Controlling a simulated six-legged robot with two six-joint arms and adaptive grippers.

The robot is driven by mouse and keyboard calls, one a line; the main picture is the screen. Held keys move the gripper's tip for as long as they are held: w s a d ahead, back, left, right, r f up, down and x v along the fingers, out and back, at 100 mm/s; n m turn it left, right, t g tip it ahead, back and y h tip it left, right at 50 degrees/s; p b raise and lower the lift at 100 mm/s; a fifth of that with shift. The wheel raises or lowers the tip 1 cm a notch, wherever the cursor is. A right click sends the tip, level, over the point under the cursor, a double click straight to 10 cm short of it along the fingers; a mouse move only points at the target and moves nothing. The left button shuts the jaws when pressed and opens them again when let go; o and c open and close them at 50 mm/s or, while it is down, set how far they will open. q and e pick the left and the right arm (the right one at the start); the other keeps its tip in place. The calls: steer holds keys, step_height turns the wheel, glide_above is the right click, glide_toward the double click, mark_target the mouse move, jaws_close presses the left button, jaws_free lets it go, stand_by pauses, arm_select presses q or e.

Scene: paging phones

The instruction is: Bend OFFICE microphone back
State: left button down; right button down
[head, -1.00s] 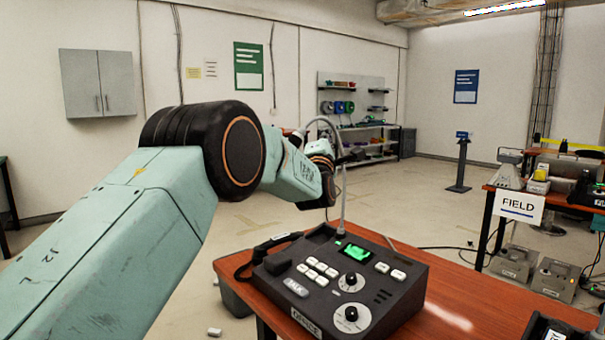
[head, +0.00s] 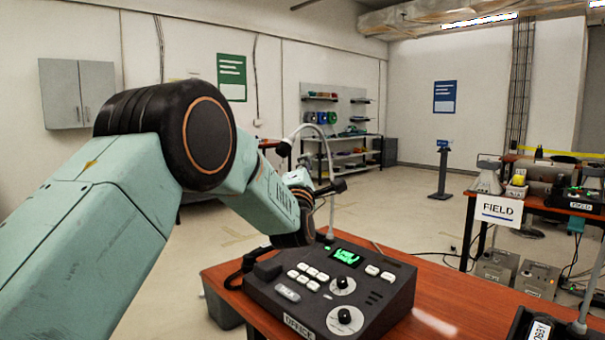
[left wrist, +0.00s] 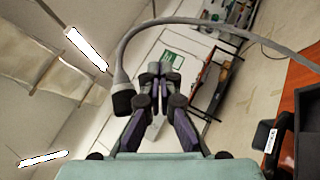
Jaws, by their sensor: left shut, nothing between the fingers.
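The OFFICE paging phone (head: 375,292) sits on the wooden desk, dark grey with a lit green screen. Its grey gooseneck (head: 312,127) rises from the back and arches left, with the dark microphone head (head: 283,148) hanging at its end. In the left wrist view the gooseneck (left wrist: 210,22) curves over, and the microphone head (left wrist: 122,101) hangs left of my fingers. My left gripper (head: 341,186) is shut and empty, lower than the microphone head and overlapping the stem in the head view. It also shows in the left wrist view (left wrist: 160,69). I cannot tell whether it touches the stem. My right gripper is out of view.
The desk (head: 440,295) has bare room right of the phone. Another phone (head: 545,325) with its own stem stands at the lower right edge. A table with a FIELD sign (head: 498,210) is farther right. Shelves stand by the far wall.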

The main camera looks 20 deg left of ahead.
arm_select(q)
steer(key=v, duration=0.4)
steer(key=shift+a, duration=0.2)
steer(key=shift+w+d, duration=0.1)
